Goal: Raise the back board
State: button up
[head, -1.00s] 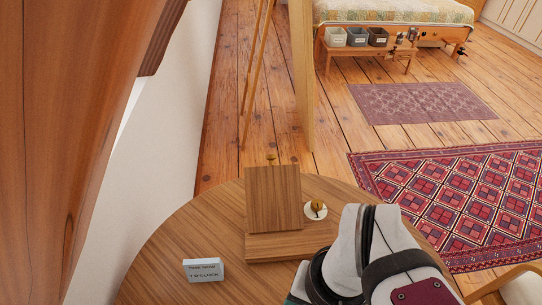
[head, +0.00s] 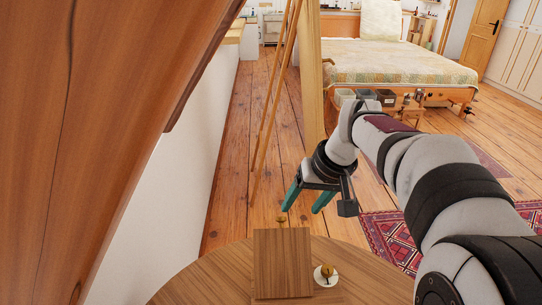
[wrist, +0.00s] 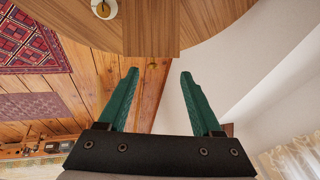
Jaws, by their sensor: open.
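The back board (head: 283,262) is a square brown wooden panel at the round wooden table (head: 190,277), low in the head view. A small brass knob (head: 281,220) shows just beyond its top edge. My gripper (head: 304,207) is open and empty, with green fingers pointing down, above and beyond the board's far edge. In the wrist view my gripper (wrist: 160,74) has its fingers spread, with the table edge (wrist: 218,32) ahead and a small brass spot (wrist: 152,65) between the tips.
A white round dish (head: 326,276) with a brass piece stands right beside the board. A sloping timber (head: 80,120) and white wall crowd the left. Thin wooden poles (head: 268,110) and a post stand behind the table. A bed (head: 395,62) is at the back.

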jog(key=n, duration=0.1)
send_near(283, 218)
jog(key=shift+t, duration=0.3)
jog(key=x, duration=0.9)
jog(key=shift+s+a+f, duration=0.1)
jog(key=shift+f, duration=0.1)
jog(key=shift+c, duration=0.2)
grip_shut()
